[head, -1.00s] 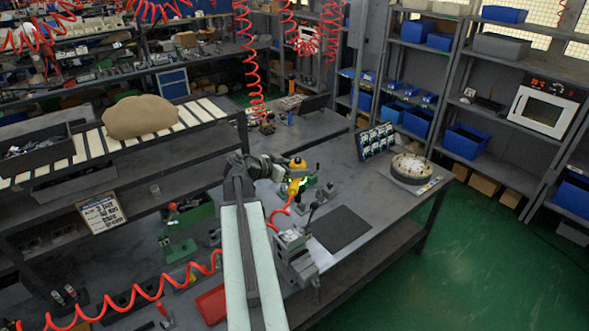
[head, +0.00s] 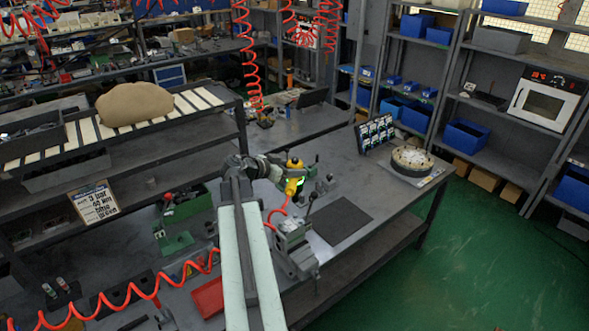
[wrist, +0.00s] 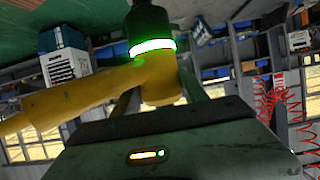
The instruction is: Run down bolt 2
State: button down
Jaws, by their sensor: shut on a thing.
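My gripper (wrist: 160,92) is shut on a yellow power tool (wrist: 75,103) with a black head and a ring glowing green. In the head view the yellow tool (head: 292,183) is at the end of my arm, above the workbench, with a red coiled hose running down from it. A grey vise-like fixture (head: 294,246) stands on the bench in front of the tool. Small grey parts (head: 320,186) sit just right of the tool. Bolt 2 cannot be made out in either view, and whether the tool touches a bolt cannot be told.
A round pale-topped disc (head: 411,160) and a board of cards (head: 375,133) stand at the bench's right end. A dark mat (head: 341,219) lies right of the fixture. A red tray (head: 208,297) and a green device (head: 180,220) are at left. Green floor is open at right.

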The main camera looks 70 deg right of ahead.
jog(key=shift+f, duration=0.7)
notch_tip(320, 180, down, 5)
jog(key=b, duration=0.5)
jog(key=shift+r, duration=0.1)
